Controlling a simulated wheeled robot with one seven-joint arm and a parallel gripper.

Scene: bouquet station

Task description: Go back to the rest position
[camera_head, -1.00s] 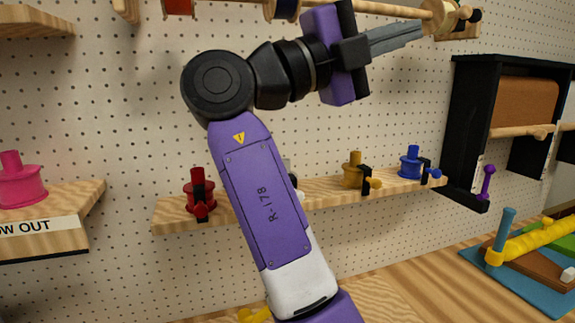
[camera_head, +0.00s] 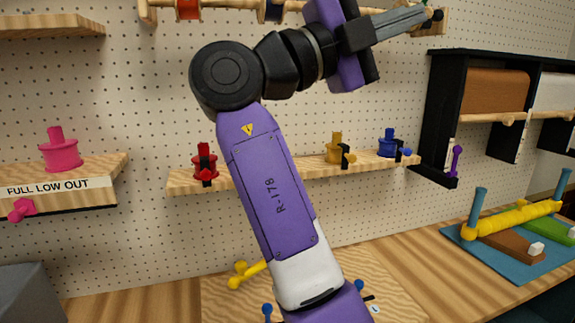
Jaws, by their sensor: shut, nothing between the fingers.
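My gripper (camera_head: 425,14) is at the top right of the head view, at the end of my raised purple arm. Its grey fingers are shut together and point to the right. Nothing shows between them. The fingertips overlap, in the picture, the right end of a wooden rod at the top of the pegboard; I cannot tell the gap in depth.
A wooden shelf (camera_head: 238,181) holds a red spool (camera_head: 203,160), a yellow one (camera_head: 335,147) and a blue one (camera_head: 388,143). A pink spool (camera_head: 60,150) stands on the left shelf. A black rack (camera_head: 433,105) and a blue mat (camera_head: 470,247) are at right.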

